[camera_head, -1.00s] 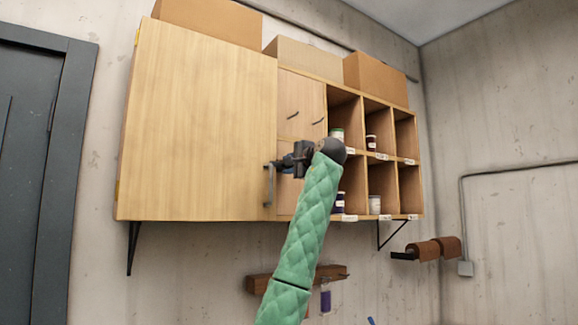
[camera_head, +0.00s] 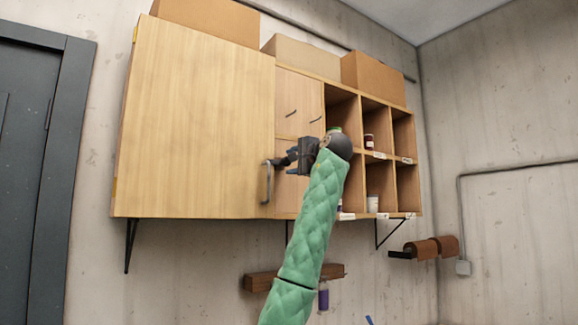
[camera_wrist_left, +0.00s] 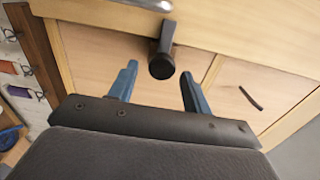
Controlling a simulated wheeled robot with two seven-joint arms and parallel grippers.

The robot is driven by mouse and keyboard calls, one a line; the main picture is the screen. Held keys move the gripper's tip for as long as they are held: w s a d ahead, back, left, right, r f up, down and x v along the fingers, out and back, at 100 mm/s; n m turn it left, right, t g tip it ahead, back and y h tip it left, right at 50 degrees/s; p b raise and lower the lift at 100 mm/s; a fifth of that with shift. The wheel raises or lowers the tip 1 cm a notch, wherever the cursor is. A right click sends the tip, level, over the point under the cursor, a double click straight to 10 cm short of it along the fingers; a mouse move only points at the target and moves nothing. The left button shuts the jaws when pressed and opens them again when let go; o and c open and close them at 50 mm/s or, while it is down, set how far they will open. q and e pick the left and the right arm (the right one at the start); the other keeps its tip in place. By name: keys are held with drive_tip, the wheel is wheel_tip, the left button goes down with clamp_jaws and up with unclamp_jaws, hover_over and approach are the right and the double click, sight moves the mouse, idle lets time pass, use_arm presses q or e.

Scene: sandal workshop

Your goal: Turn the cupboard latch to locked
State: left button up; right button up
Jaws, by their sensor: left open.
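The wooden cupboard (camera_head: 195,120) hangs on the wall with its large left door closed or nearly so. In the left wrist view, a dark bar with a round end (camera_wrist_left: 161,66) projects from the cupboard front. It appears between the two blue fingers of the open left gripper (camera_wrist_left: 158,80), with gaps on both sides. I cannot tell the depth. My right gripper is not visible.
Small doors or drawers with curved pulls (camera_head: 298,105) and open cubbies (camera_head: 342,110) with jars lie right of the large door. Cardboard boxes (camera_head: 372,78) stand on top.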

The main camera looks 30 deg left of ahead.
use_arm(q)
drive_tip(key=b+v, duration=0.1)
drive_tip(key=v, duration=0.4)
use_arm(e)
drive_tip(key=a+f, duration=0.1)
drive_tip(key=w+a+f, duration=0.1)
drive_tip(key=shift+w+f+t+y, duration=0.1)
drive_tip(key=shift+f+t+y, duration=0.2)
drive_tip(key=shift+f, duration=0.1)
use_arm(q)
drive_tip(key=shift+d, duration=0.1)
